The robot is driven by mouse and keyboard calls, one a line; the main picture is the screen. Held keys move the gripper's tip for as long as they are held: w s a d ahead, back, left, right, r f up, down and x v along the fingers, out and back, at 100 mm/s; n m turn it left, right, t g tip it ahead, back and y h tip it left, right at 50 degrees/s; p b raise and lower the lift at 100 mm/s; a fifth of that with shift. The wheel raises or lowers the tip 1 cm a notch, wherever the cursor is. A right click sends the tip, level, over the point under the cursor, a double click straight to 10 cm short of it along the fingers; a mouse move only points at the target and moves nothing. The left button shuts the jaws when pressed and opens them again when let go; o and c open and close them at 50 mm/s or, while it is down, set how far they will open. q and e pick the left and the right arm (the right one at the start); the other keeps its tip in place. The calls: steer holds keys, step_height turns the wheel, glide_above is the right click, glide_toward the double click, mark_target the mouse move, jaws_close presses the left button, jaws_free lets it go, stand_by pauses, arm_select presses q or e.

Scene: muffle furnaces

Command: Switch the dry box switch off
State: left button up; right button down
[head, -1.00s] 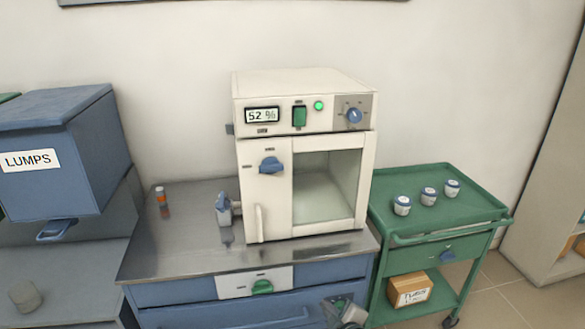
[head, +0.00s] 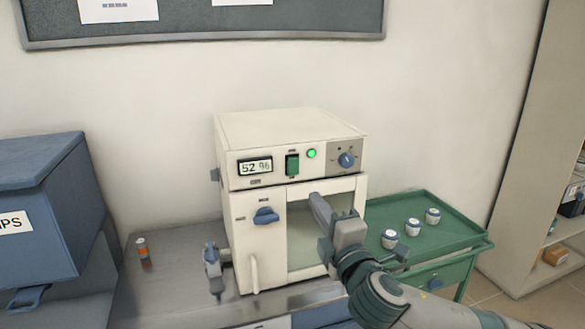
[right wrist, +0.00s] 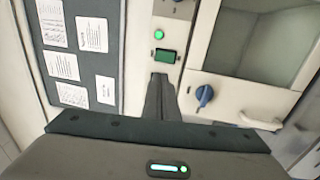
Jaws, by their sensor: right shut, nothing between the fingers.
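The white dry box (head: 282,122) stands on a metal-topped cabinet, its display reading 52 %. Its green rocker switch (head: 292,164) is on the upper front panel, beside a lit green lamp (head: 311,153). My right gripper (head: 316,198) is shut and empty, in front of the box's window, below and right of the switch in the head view. In the right wrist view, the shut fingers (right wrist: 160,82) point toward the switch (right wrist: 165,56), with the lit lamp (right wrist: 158,34) beyond it. A gap seems to remain; contact does not show. My left gripper is out of view.
A blue dial (head: 346,160) sits right of the lamp. A blue door knob (head: 265,216) is below the switch. A green cart (head: 455,241) with three small jars stands right. A blue bin (head: 45,215) and a small orange bottle (head: 143,252) are left.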

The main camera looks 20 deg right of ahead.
stand_by(0.3)
steer(key=p, duration=0.5)
glide_toward(293, 162)
steer(key=w, duration=0.4)
steer(key=shift+w+a+r, duration=0.1)
steer(key=shift+w+r, duration=0.15)
steer(key=shift+r, duration=0.1)
steer(key=shift+w+p, duration=0.45)
steer(key=shift+w, duration=0.5)
steer(key=shift+w, duration=0.1)
steer(key=shift+r, duration=0.1)
